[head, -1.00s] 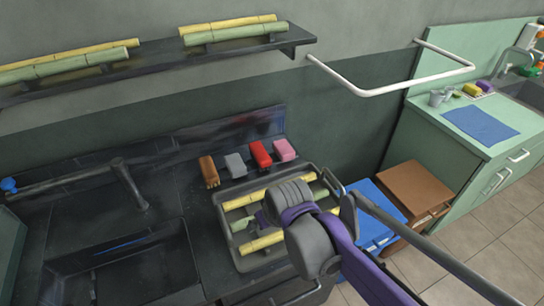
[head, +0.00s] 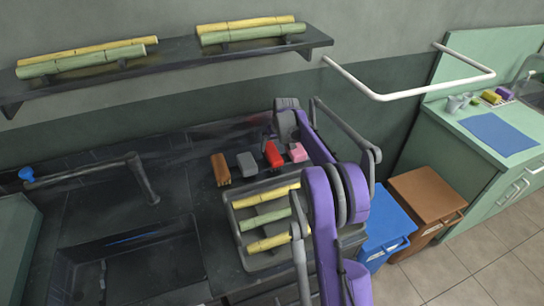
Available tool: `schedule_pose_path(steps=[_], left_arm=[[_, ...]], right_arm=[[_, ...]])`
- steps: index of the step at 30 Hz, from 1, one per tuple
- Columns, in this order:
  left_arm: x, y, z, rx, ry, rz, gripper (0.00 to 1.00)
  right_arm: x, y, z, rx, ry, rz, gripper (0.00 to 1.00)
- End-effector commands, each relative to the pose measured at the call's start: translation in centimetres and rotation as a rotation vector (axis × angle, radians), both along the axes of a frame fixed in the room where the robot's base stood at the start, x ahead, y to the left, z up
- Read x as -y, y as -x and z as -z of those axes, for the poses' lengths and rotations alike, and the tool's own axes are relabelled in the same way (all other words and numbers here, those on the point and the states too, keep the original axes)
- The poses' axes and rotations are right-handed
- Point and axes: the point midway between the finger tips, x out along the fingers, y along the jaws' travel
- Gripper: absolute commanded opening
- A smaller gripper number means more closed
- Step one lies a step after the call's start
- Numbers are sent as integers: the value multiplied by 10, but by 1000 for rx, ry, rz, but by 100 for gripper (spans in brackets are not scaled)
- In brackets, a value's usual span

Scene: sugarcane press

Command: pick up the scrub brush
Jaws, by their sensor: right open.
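The scrub brush appears to be the brown block with bristles (head: 220,169), standing at the left end of a short row on the dark counter. A grey block (head: 247,164), a red block (head: 273,154) and a pink block (head: 298,152) stand to its right. My right gripper (head: 268,133) is over the back of the counter, close to the red block and to the right of the brush. It is open; its fingers are small and partly hidden, so I cannot tell whether they touch anything. My left gripper is not in view.
A grey tray (head: 236,219) with yellow and green cane pieces lies in front of the row, partly behind my right arm. A black shelf (head: 180,68) with cane is above. A dark sink (head: 130,262) and faucet (head: 140,180) are left. Blue (head: 386,225) and brown (head: 428,196) bins stand right.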

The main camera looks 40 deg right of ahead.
Motion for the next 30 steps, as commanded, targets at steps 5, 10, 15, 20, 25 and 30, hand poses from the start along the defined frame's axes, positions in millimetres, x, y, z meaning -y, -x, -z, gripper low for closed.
schedule_pose_path(steps=[5, 10, 15, 20, 25, 30], left_arm=[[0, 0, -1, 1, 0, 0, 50], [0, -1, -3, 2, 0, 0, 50], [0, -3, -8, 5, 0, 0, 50], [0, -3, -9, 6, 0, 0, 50], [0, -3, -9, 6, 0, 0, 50], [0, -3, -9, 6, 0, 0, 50]], right_arm=[[2, -9, 22, 0, 0, -1, 100], [4, -13, 33, 1, 1, -1, 100], [7, -22, 57, 1, 1, -1, 100], [9, -28, 72, 0, 0, -1, 100], [9, -28, 75, 0, 0, -1, 100], [9, -28, 75, 0, 0, -1, 100]])
